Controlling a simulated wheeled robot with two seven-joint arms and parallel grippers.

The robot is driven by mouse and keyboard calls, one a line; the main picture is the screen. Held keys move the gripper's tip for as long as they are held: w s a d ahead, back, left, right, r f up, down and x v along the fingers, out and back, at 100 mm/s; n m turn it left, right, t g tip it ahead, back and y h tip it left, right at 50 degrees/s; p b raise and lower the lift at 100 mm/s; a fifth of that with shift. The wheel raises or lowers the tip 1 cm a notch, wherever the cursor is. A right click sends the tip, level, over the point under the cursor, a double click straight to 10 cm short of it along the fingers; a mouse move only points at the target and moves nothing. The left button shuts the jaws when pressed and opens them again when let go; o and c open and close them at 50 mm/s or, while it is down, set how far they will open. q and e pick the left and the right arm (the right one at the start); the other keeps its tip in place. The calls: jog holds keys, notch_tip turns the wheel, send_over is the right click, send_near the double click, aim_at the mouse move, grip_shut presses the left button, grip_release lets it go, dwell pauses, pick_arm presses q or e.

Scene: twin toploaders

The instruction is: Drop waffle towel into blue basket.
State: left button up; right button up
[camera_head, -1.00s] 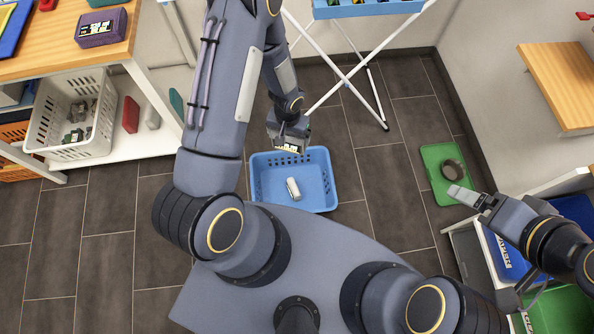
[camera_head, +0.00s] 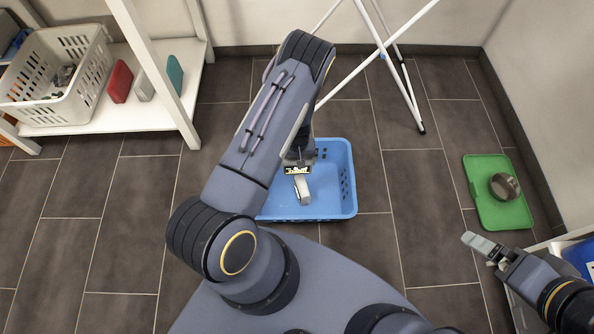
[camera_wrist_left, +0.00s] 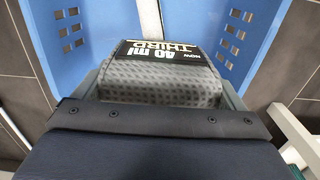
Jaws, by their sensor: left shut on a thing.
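The blue basket (camera_head: 343,205) stands on the tiled floor in front of my base. My left gripper (camera_head: 298,172) is over the basket, pointing down. In the left wrist view it is shut on a dark grey, dimpled thing with a black label, seemingly the waffle towel (camera_wrist_left: 160,85). The basket's blue walls (camera_wrist_left: 108,22) show on both sides of it. A small pale grey thing (camera_head: 303,191) shows in the basket just below the gripper; whether it touches the gripper is unclear. My right gripper (camera_head: 478,246) is at the right, away from the basket; its jaw gap is not clear.
A green tray (camera_head: 485,205) with a round dark metallic thing (camera_head: 504,187) lies on the floor at the right. White rack legs (camera_head: 400,75) stand behind the basket. A white basket (camera_head: 92,75) sits on a low shelf at the left. The floor between is clear.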

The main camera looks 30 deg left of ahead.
pick_arm(q)
jog(key=shift+w+a+f, duration=0.1)
jog(key=shift+w+f, duration=0.05)
jog(key=shift+f, duration=0.65)
notch_tip(320, 180, down, 6)
jog(key=b, duration=0.4)
jog(key=shift+r, duration=0.15)
pick_arm(e)
notch_tip(320, 180, down, 5)
jog(key=shift+f, duration=0.1)
pick_arm(q)
jog(key=o, duration=0.8)
notch_tip(320, 180, up, 7)
jog(key=shift+f+p, duration=0.1)
jog(key=shift+p, duration=1.15)
jog(key=shift+r, duration=0.55)
pick_arm(e)
jog(key=shift+r, duration=1.55)
pick_arm(q)
jog(key=shift+r, duration=0.1)
